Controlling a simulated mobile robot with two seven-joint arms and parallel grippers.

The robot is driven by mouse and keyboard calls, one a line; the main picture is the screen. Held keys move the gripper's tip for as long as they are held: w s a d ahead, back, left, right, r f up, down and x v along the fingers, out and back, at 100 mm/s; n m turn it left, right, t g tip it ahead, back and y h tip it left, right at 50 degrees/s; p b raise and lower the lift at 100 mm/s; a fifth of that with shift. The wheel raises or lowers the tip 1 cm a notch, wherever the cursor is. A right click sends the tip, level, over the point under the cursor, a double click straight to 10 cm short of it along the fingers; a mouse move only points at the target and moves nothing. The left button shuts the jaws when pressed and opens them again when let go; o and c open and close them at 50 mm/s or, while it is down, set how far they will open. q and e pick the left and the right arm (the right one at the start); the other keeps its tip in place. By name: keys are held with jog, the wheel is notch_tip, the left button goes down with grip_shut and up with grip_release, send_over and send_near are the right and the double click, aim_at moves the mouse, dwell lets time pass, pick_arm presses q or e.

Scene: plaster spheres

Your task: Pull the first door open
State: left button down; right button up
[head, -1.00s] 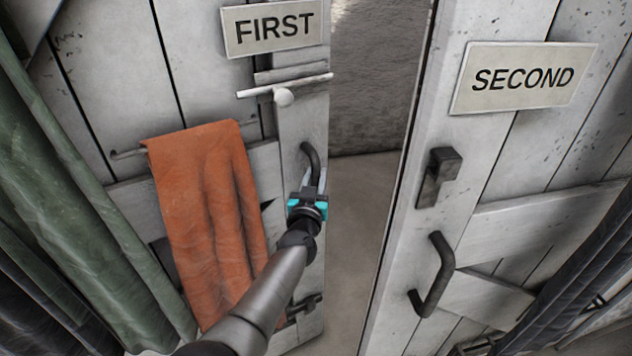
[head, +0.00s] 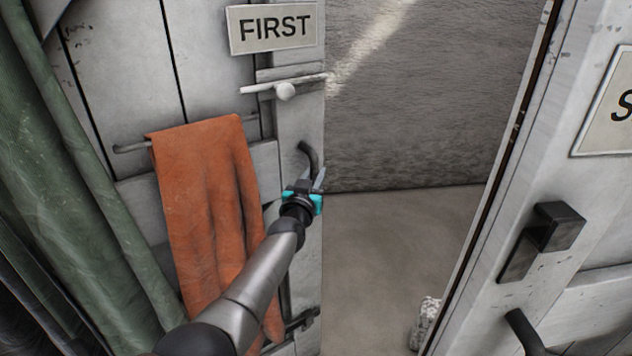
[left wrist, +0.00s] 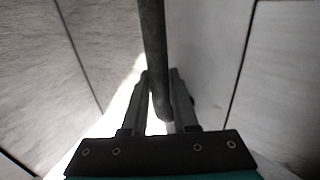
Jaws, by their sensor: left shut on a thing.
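The first door (head: 301,240) is white planked wood with a sign reading FIRST (head: 272,28). It stands open, with a wide gap to its right. Its dark handle (head: 308,155) is a curved bar near the door's free edge. My left gripper (head: 318,180) is at the handle's lower part. In the left wrist view the handle bar (left wrist: 153,50) runs down between the two fingers, which are shut on it. The handle's lower end is partly hidden by the gripper in the head view. My right gripper is not in view.
An orange cloth (head: 205,210) hangs from a rail on the first door. A bolt (head: 285,90) sits below the sign. The second door (head: 590,180) stands at right with a dark latch (head: 545,235). A green curtain (head: 60,180) hangs at left. Bare floor (head: 400,230) shows through the gap.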

pick_arm(q)
jog(key=shift+s+f, duration=0.15)
jog(key=shift+s, duration=0.05)
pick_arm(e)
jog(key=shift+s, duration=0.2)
pick_arm(q)
jog(key=c, duration=0.7)
grip_release()
jog(key=shift+d, duration=0.1)
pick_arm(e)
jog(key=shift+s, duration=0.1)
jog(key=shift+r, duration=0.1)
